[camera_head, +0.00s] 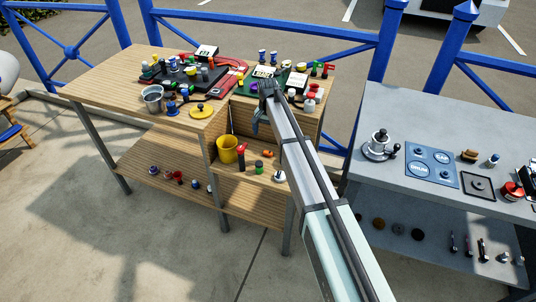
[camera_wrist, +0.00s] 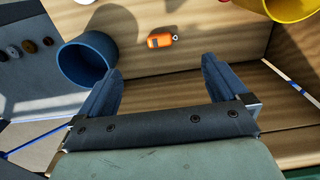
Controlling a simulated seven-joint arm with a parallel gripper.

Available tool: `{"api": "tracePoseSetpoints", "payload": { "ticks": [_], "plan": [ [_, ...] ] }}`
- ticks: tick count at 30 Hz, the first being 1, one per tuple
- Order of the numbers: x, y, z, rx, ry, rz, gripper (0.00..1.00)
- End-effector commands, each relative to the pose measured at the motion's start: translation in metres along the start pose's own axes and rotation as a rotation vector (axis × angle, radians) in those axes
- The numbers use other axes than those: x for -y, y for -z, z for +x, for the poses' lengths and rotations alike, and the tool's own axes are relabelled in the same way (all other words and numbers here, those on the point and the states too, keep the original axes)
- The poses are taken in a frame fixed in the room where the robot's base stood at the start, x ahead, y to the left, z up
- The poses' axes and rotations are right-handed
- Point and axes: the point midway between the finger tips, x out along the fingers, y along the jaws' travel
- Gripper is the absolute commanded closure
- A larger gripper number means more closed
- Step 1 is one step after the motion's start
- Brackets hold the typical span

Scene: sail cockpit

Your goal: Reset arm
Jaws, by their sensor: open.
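My gripper (camera_head: 257,122) hangs at the front edge of the wooden bench in the head view, above the lower wooden shelf. In the wrist view, its two dark blue-grey fingers (camera_wrist: 162,64) are spread apart with nothing between them. The fingers point toward the wooden shelf. A small orange item (camera_wrist: 162,40) lies on the shelf beyond the fingertips, apart from them. A blue cup (camera_wrist: 86,58) stands to the left of the left finger. My arm covers part of the right side of the shelf in the head view.
The wooden bench top (camera_head: 105,72) carries many small items. A yellow bucket (camera_head: 228,150) stands on the lower shelf. A grey table (camera_head: 385,95) with a blue panel (camera_head: 432,164) is at right. Blue railing (camera_head: 275,32) runs behind. The floor in front is clear.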

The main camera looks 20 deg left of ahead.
Motion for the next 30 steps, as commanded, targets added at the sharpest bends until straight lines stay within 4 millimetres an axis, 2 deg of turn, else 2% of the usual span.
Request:
{"api": "tracePoseSetpoints", "payload": {
  "ticks": [3, 9, 30],
  "plan": [
    [0.000, 0.000, 0.014, 0.001, -0.001, 0.000, 0.00],
    [0.000, 0.000, 0.023, 0.000, 0.000, 0.000, 0.00],
    [0.000, 0.000, 0.023, 0.000, 0.000, 0.000, 0.00]
  ]
}}
